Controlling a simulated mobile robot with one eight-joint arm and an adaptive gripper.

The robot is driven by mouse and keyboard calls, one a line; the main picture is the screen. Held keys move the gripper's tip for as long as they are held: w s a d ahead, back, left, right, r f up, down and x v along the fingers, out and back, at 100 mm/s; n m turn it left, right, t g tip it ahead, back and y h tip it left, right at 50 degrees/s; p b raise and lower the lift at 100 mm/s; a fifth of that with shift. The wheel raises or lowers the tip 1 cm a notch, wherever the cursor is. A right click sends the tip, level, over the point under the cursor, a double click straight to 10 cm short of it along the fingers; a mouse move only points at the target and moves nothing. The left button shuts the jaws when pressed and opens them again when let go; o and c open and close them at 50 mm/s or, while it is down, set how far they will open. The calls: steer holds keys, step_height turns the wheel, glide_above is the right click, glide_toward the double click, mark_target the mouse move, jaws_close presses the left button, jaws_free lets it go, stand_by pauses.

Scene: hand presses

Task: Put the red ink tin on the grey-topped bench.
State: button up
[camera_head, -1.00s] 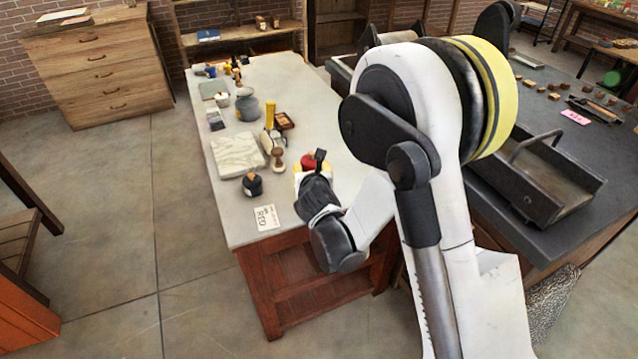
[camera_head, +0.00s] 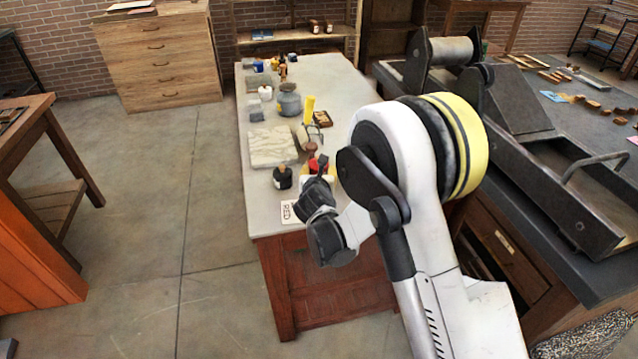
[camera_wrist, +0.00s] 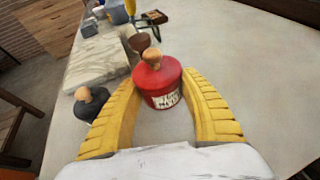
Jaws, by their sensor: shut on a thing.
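The red ink tin (camera_wrist: 160,84), with a white label, sits between the yellow fingers of my gripper (camera_wrist: 160,92) in the wrist view. My gripper is shut on it. In the head view a bit of the red tin (camera_head: 313,163) shows past my wrist, over the near part of a pale-grey-topped bench (camera_head: 265,214). I cannot tell whether the tin touches the top. A tan knob (camera_wrist: 152,58) shows at the tin's upper edge; whether it belongs to the tin is unclear. A dark-grey-topped bench (camera_head: 585,275) with a press stands on the right.
A dark round bottle (camera_head: 282,177) and a pale slab (camera_head: 272,147) lie left of my gripper. A card reading RED (camera_head: 288,212) lies at the near edge. Several pots and tools stand farther back. An orange-brown table (camera_head: 40,225) is at left, with open floor between.

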step_height(320, 180, down, 4)
steer(key=shift+r+b, duration=0.2)
steer(key=shift+b, duration=0.6)
steer(key=shift+r, duration=0.15)
steer(key=o, duration=1.3)
steer(key=shift+o, duration=0.2)
